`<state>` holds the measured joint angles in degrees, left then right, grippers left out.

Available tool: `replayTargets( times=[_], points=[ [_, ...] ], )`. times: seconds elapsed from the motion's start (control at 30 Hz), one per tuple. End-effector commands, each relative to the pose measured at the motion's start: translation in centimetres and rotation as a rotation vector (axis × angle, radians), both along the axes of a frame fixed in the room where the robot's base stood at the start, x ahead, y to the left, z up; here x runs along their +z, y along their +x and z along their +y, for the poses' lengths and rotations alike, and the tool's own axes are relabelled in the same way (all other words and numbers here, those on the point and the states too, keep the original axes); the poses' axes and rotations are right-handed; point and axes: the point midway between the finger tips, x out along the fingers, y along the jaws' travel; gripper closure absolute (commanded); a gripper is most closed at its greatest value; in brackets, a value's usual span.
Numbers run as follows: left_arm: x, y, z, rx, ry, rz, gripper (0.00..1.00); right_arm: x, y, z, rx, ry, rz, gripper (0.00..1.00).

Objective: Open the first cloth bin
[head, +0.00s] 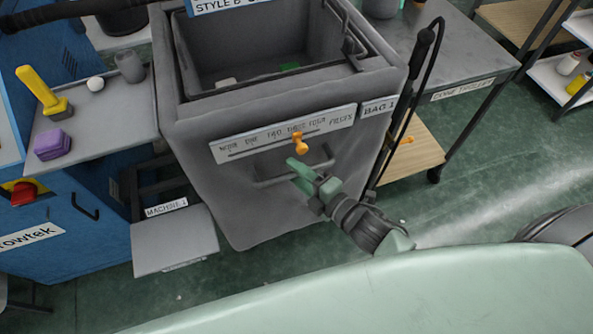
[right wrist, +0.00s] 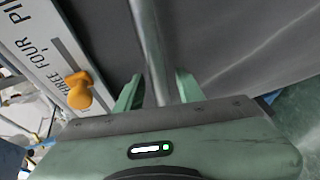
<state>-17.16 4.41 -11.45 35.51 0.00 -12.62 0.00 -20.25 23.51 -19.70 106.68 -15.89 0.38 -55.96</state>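The grey cloth bin (head: 235,185) labelled BAG 1 stands in the middle of the head view. Its top is uncovered, and a few small items lie inside. A grey bar handle (head: 268,180) is on its front, and the bar also shows in the right wrist view (right wrist: 152,45). My right gripper (head: 302,177) is at the right part of this handle. In the right wrist view its two green fingers (right wrist: 160,92) stand apart, with the bar running between them. I cannot tell whether they touch it. My left gripper is not in view.
A slider strip (head: 290,130) with an orange knob (head: 299,144) is just above the handle. A blue machine (head: 75,225) with a shelf (head: 110,120) stands left. A grey flap (head: 175,240) juts out low beside the bin. A cone trolley (head: 440,65) stands right.

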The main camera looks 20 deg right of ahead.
Motion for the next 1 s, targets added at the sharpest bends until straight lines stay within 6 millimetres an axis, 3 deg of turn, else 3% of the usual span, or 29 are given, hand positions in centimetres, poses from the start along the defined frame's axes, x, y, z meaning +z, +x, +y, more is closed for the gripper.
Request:
replayTargets(
  times=[0.23,0.37,1.0],
  points=[
    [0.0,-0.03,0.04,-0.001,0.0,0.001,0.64,-0.03,0.06,0.03,0.0,0.001,0.0,0.65],
    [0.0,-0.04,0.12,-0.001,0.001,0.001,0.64,-0.02,0.05,0.03,0.0,0.001,0.0,1.0],
    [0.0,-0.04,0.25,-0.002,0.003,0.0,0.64,-0.06,0.02,0.03,0.0,0.001,0.002,1.0]
  ],
)
